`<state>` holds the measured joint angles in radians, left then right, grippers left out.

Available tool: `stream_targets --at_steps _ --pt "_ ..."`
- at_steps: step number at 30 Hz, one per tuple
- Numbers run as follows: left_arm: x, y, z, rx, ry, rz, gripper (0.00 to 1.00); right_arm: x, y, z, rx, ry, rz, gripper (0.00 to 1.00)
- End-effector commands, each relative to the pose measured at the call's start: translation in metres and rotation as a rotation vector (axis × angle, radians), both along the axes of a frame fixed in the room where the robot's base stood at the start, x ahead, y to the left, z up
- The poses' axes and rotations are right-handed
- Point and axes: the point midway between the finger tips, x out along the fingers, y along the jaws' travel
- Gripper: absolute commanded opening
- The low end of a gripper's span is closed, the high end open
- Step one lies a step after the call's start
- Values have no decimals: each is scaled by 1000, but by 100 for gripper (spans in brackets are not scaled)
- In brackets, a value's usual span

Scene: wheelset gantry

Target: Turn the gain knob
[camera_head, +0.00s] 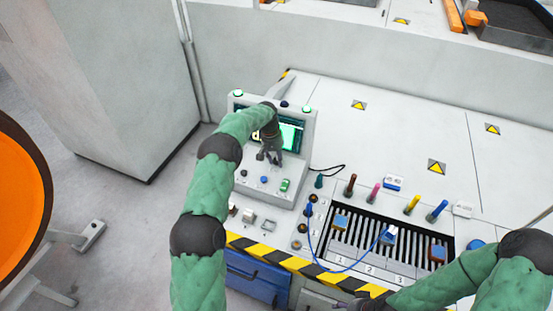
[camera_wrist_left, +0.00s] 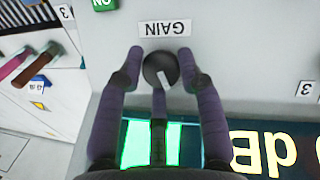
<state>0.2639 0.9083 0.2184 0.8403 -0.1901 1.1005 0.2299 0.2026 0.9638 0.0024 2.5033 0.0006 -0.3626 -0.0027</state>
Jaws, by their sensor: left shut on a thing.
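The gain knob (camera_wrist_left: 160,70) is round and black with a pale pointer line. It sits beside a label reading GAIN (camera_wrist_left: 165,29), upside down in the left wrist view. My left gripper (camera_head: 269,157) is at the console panel below the screen and hides the knob in the head view.
The console (camera_head: 304,135) has a lit green screen (camera_head: 291,136) and a green switch (camera_head: 284,185). To its right are several coloured handles (camera_head: 375,194), a slotted rack (camera_head: 363,238) and a blue cable (camera_head: 341,269). Floor at left is clear near the console.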

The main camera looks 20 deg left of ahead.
Motion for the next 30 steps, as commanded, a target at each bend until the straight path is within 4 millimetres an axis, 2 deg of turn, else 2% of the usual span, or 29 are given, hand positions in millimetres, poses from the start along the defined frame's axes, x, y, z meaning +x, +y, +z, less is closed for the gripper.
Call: stream_targets --at_steps 1,19,20,21,22,30 --pt "-4 -4 -5 0 17 -17 4 0 0 0 0 0 0 58" --pt "-6 -3 -7 14 23 -51 4 0 0 -1 0 0 0 58" --pt "-6 -3 -7 14 23 -51 43 0 0 -1 0 0 0 58" --pt "-6 -3 -7 14 23 -51 54 0 0 -1 0 0 0 58" --pt "-6 -3 -7 15 22 -51 59 0 0 -1 0 0 0 58" --pt "-3 -1 -3 18 12 -48 59 0 0 -1 0 0 0 58"
